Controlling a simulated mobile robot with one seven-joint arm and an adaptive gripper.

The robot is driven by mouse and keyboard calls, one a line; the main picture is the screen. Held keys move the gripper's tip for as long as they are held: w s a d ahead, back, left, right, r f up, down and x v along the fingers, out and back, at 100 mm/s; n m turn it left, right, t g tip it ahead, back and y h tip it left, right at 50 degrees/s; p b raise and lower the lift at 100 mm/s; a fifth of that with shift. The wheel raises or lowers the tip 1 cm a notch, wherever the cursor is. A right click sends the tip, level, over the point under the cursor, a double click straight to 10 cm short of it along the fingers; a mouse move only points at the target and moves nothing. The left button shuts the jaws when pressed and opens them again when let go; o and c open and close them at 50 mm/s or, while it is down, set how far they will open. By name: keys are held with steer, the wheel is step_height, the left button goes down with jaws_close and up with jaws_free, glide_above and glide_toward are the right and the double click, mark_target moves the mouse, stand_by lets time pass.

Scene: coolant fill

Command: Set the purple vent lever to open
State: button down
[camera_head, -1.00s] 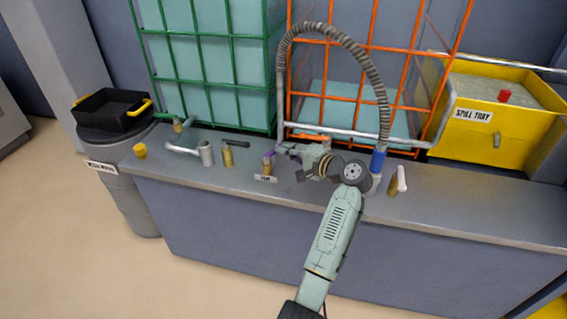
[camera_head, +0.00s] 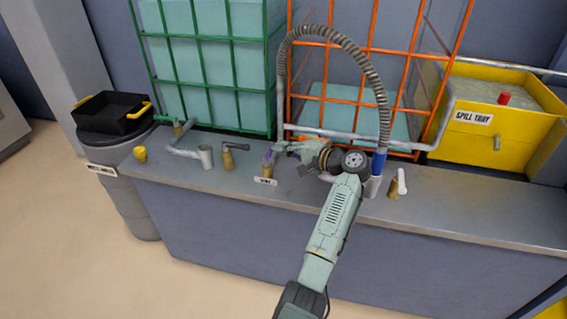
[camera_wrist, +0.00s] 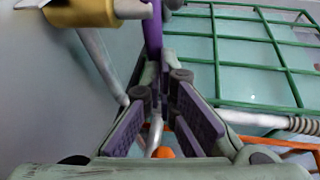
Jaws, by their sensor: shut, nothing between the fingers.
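The purple vent lever (camera_head: 268,154) stands on a brass valve (camera_head: 267,171) behind a small white label on the bench; it looks roughly upright in the head view. In the wrist view the purple lever (camera_wrist: 153,38) rises just beyond my fingertips, with the brass valve body (camera_wrist: 85,10) at upper left. My gripper (camera_head: 281,148) is shut and empty, its tips right beside the lever on its right side. The wrist view shows the gripper tips (camera_wrist: 160,66) very close to the lever; I cannot tell whether they touch.
A brass valve with a dark handle (camera_head: 234,150) stands left of the vent valve. The green cage (camera_head: 200,85) and orange cage (camera_head: 345,100) stand behind. An upright pipe with a blue collar (camera_head: 379,160) and a white-handled valve (camera_head: 398,184) are to the right. The bench front is clear.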

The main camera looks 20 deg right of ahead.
stand_by(0.3)
steer(key=v, duration=1.2)
